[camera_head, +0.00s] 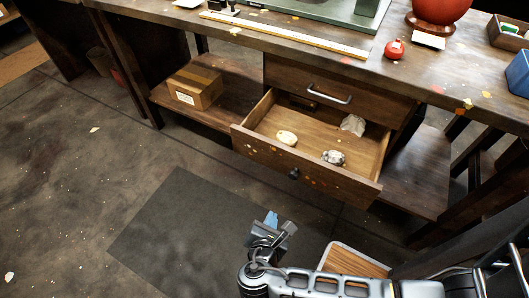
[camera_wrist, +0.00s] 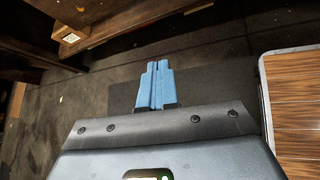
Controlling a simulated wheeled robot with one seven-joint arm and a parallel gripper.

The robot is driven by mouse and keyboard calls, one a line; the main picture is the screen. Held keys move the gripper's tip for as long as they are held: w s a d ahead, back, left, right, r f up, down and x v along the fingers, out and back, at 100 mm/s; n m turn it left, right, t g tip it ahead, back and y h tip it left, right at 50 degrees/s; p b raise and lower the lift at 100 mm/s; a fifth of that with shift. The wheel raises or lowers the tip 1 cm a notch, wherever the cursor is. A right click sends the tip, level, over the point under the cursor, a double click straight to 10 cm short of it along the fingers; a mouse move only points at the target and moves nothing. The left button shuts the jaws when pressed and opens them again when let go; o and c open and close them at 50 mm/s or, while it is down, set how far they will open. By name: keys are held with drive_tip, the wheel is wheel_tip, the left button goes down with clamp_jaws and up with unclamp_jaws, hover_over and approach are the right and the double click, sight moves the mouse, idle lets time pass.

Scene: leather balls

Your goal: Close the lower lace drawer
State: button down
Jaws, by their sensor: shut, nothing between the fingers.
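The lower lace drawer (camera_head: 270,166) is pulled out from under the workbench, below a shut upper drawer (camera_head: 335,92) with a bar handle. It has a dark round knob (camera_head: 294,174) on its front. Inside lie a pale yellowish roll (camera_head: 287,138), a grey-white bundle (camera_head: 333,157) and a crumpled pale piece (camera_head: 353,125). My gripper (camera_head: 271,220) is in front of the drawer, apart from it and nearer to me. In the wrist view its blue fingers (camera_wrist: 157,84) are together and empty.
A cardboard box (camera_head: 195,88) sits on the low shelf left of the drawer. A dark mat (camera_head: 185,225) lies on the floor. A wood-topped piece with a pale rim (camera_head: 356,261) stands right of my gripper. The floor at left is mostly clear.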

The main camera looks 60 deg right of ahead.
drive_tip(key=w+r+n+g+h, duration=0.1)
drive_tip(key=w+r+h, duration=0.3)
drive_tip(key=w+r, duration=0.1)
drive_tip(key=g+h, duration=0.2)
drive_tip(key=h, duration=0.1)
approach(272, 144)
drive_tip(key=d, duration=0.6)
drive_tip(key=shift+w+d, duration=0.25)
drive_tip(key=shift+d, duration=0.1)
drive_tip(key=d, duration=1.8)
drive_tip(key=shift+w, duration=0.3)
drive_tip(key=shift+d, duration=0.1)
